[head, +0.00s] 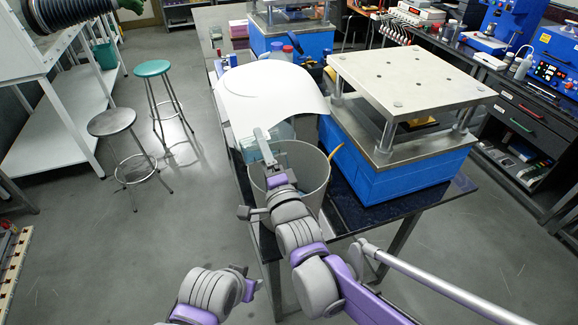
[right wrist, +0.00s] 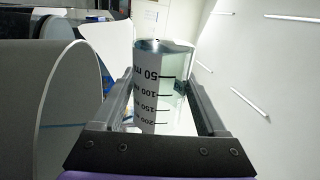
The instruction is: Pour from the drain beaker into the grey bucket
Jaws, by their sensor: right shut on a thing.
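My right gripper (head: 264,146) is over the rim of the grey bucket (head: 314,192) and is shut on the drain beaker. The beaker is clear glass with black volume marks (right wrist: 172,90) and sits between both fingers in the right wrist view (right wrist: 160,100). It appears tipped well over from upright. In the head view its pale green glass (head: 250,151) shows beside the fingers. Liquid in or leaving it cannot be made out. The bucket's interior is partly hidden by my arm. My left gripper (head: 251,284) is low at the bottom, its fingers not clear.
A curved white sheet (head: 270,88) stands just behind the bucket. A blue press with a metal top plate (head: 410,78) stands close on the right of the dark table. Two stools (head: 112,122) are on the floor to the left.

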